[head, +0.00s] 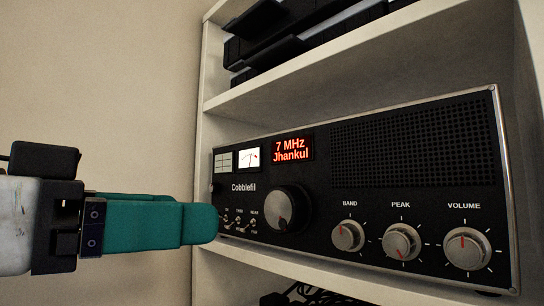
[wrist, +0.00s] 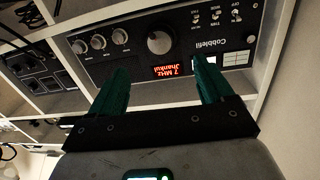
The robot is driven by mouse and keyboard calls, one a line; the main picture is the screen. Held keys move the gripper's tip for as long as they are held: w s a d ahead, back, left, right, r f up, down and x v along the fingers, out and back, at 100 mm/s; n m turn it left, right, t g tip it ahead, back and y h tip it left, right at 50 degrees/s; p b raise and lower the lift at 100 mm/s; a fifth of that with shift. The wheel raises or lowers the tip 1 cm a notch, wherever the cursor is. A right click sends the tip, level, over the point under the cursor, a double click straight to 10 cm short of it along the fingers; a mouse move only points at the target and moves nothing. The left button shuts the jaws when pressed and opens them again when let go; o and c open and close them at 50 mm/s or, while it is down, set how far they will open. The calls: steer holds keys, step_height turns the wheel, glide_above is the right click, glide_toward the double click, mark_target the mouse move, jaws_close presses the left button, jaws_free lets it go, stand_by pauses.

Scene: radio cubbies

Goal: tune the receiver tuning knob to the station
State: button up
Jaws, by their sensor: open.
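The receiver (head: 400,130) is a black-faced Cobblefill unit on a white shelf. Its display (head: 292,149) glows red with "7 MHz Jhankul". The large dark tuning knob (head: 287,208) sits below the display; it also shows in the wrist view (wrist: 160,42), upside down. My gripper (head: 215,223), with teal fingers, is at the left in the head view, in front of the switches and left of the knob. In the wrist view the gripper (wrist: 162,80) has its fingers spread apart with nothing between them. The knob lies beyond the fingertips, apart from them.
Silver BAND (head: 348,236), PEAK (head: 401,242) and VOLUME (head: 467,248) knobs line the receiver's lower right. Small toggle switches (head: 239,221) are beside the tuning knob. Shelf boards (head: 330,65) run above and below. Black gear (head: 270,40) fills the upper cubby. Cables lie below.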

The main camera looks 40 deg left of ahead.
mark_target(277, 213)
steer(key=shift+n+t+y, duration=0.3)
steer(key=shift+n+y, duration=0.4)
steer(key=shift+y, duration=0.1)
steer(key=w+p, duration=0.1)
steer(key=w, duration=0.2)
steer(key=w+d+p, duration=0.1)
steer(key=w+p, duration=0.1)
steer(key=w, duration=0.2)
steer(key=w+d+p, duration=0.1)
steer(key=w+p, duration=0.1)
steer(key=w, duration=0.1)
steer(key=shift+w+f, duration=0.15)
steer(key=shift+w, duration=0.25)
steer(key=c, duration=1)
